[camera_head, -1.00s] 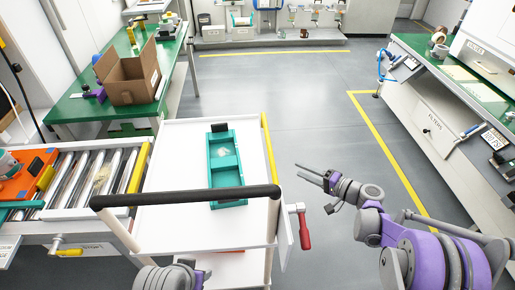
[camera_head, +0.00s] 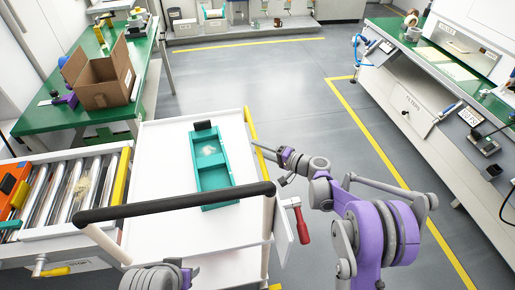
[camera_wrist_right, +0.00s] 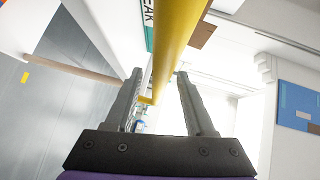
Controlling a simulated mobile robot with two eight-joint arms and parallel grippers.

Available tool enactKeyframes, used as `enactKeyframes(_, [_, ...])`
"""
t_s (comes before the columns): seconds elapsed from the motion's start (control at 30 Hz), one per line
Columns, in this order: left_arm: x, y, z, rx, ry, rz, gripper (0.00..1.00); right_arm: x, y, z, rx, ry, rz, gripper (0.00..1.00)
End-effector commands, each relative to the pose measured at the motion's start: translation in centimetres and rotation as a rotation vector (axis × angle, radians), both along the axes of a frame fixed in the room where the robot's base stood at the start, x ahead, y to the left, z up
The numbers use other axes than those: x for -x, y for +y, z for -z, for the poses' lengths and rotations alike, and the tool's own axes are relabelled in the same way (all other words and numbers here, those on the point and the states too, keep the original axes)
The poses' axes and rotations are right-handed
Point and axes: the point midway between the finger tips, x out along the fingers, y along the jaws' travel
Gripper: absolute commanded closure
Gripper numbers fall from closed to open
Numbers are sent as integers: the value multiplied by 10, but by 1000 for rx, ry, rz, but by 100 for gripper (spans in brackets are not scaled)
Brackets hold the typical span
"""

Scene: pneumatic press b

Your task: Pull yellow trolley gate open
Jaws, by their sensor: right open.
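The trolley (camera_head: 160,170) is white with a black push handle (camera_head: 180,204). Its yellow gate bar (camera_head: 249,122) runs along the top of its right edge. In the right wrist view the yellow bar (camera_wrist_right: 178,40) passes between the two open fingers (camera_wrist_right: 158,76). I cannot tell whether either finger touches it. A grey part of my left arm shows at the bottom of the head view, but its gripper is out of sight.
A teal tray (camera_head: 215,182) lies on the trolley top. A red-handled lever (camera_head: 301,222) sticks out at the trolley's near right. A roller conveyor (camera_head: 70,190) adjoins the left side. Open grey floor (camera_head: 290,90) lies beyond and right.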

Motion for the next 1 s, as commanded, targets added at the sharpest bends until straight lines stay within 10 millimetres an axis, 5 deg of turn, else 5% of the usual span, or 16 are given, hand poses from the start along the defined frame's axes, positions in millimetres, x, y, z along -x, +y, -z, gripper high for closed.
enactKeyframes(0.43, [0,0,0,0,0,0,50,-6,10,2,0,0,0,47])
enactKeyframes(0.73, [0,0,0,0,0,0,50,-6,9,2,0,0,0,100])
enactKeyframes(1.0, [0,0,0,0,0,0,50,-6,9,1,0,0,0,100])
